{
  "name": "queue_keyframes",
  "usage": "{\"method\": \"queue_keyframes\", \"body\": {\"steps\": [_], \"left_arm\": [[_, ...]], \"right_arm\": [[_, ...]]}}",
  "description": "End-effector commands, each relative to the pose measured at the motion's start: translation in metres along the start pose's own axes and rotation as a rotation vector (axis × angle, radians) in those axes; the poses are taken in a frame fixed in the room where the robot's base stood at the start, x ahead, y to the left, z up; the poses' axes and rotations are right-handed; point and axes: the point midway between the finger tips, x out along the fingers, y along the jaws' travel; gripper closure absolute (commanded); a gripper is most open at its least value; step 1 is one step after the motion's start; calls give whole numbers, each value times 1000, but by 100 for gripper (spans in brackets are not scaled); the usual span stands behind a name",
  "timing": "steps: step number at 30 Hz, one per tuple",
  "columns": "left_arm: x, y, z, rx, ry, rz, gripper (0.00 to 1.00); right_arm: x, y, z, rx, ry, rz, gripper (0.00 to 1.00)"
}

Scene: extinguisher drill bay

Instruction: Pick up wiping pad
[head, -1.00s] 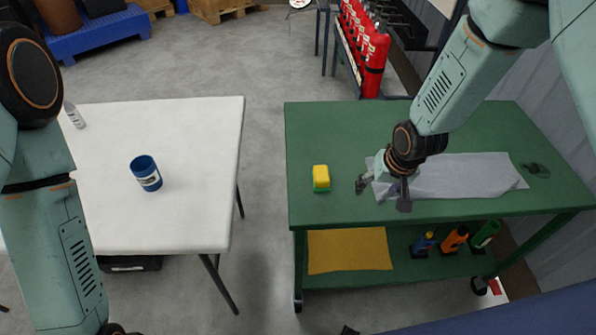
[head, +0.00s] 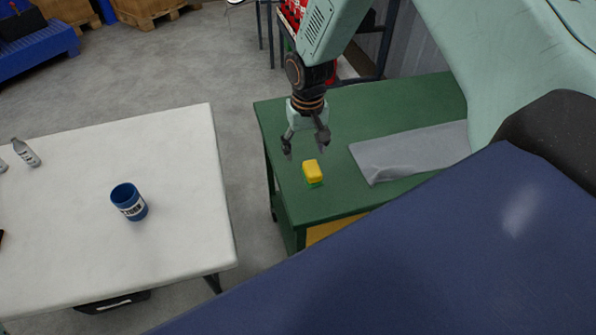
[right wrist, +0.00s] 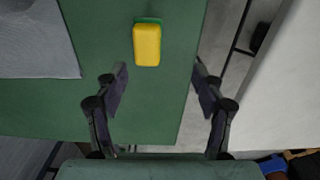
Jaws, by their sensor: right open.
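The wiping pad (head: 312,171), a small yellow block with a green underside, lies on the green table (head: 335,115) near its left edge. It also shows in the right wrist view (right wrist: 147,45), beyond the fingertips and between their lines. My right gripper (head: 306,153) is open and empty, just behind the pad in the head view and apart from it. In the right wrist view its two fingers (right wrist: 158,78) are spread wide over the green top. My left gripper is not in view.
A grey cloth (head: 410,152) lies on the green table right of the pad. A white table (head: 180,160) with a blue can (head: 129,202) and a bottle (head: 26,152) stands left, across a gap of floor. My blue body covers the lower right.

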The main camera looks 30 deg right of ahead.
Motion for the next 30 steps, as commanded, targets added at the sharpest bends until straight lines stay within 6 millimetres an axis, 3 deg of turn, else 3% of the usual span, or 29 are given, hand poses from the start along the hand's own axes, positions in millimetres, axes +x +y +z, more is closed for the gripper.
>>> {"method": "queue_keyframes", "body": {"steps": [5,21,30], "left_arm": [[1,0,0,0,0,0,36],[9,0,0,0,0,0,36],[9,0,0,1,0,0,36]], "right_arm": [[8,9,8,20,-29,5,31],[74,15,4,17,-26,6,31],[78,12,3,16,-24,5,31]]}}
